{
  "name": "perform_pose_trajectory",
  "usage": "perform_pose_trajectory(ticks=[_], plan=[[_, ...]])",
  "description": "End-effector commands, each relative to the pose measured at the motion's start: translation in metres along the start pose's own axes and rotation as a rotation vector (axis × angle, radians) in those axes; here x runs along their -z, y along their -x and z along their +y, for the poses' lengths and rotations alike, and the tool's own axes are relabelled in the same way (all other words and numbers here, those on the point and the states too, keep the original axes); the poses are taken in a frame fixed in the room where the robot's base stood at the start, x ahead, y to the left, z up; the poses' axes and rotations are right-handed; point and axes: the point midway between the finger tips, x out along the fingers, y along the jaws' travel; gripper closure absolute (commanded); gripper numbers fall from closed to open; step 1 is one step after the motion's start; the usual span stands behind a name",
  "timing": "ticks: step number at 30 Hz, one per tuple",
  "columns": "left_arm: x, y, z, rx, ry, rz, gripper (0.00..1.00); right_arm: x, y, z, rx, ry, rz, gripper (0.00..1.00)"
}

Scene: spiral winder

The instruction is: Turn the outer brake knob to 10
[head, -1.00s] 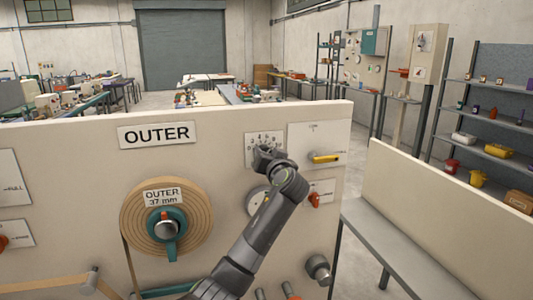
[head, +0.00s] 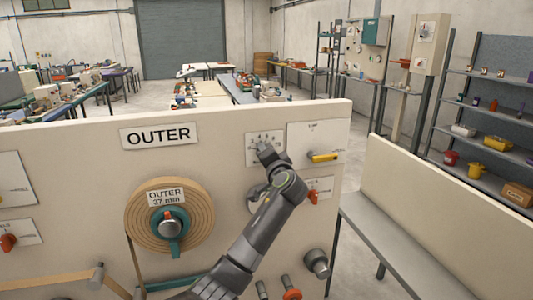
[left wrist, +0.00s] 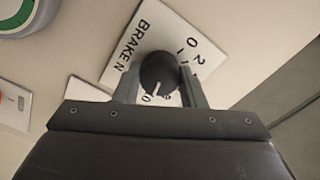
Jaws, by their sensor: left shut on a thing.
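The brake knob (left wrist: 157,70) is a dark round knob with a white pointer line, on a white scale plate (left wrist: 133,45) marked "BRAKE N". In the left wrist view its pointer aims down the picture, towards partly covered digits; I cannot read the exact value. My left gripper (left wrist: 161,82) is shut on the knob, one finger on each side. In the head view my left gripper (head: 266,150) is at the lower part of the scale plate (head: 254,142), below the numbers, and hides the knob. The panel label (head: 159,135) reads "OUTER". My right gripper is not in view.
A yellow lever (head: 322,157) is right of the scale plate, with a red knob (head: 313,196) below it. A tan tape roll (head: 143,213) is left of my arm. A grey cylindrical knob (head: 317,262) is lower right. A grey bench (head: 385,235) stands right of the panel.

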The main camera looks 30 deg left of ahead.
Motion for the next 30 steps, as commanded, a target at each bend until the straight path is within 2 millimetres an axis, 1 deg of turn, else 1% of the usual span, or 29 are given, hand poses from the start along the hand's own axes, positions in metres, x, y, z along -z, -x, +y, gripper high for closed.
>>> perform_pose_trajectory(ticks=[14,15,19,27,30], plan=[[0.0001,-0.0001,0.0001,0.000,-0.016,0.001,0.86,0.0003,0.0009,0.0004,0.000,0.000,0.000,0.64],[0.0000,-0.0001,0.0002,0.000,-0.016,0.001,0.59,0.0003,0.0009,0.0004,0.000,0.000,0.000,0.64],[0.0000,-0.0001,0.0002,0.000,-0.015,0.000,0.42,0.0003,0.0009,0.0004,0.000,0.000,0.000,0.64],[-0.0001,0.0002,0.0002,0.000,-0.014,0.000,0.41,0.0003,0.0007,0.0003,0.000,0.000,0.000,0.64],[-0.0001,0.0034,0.0011,0.000,-0.013,0.001,0.41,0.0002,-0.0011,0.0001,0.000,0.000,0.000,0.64]])
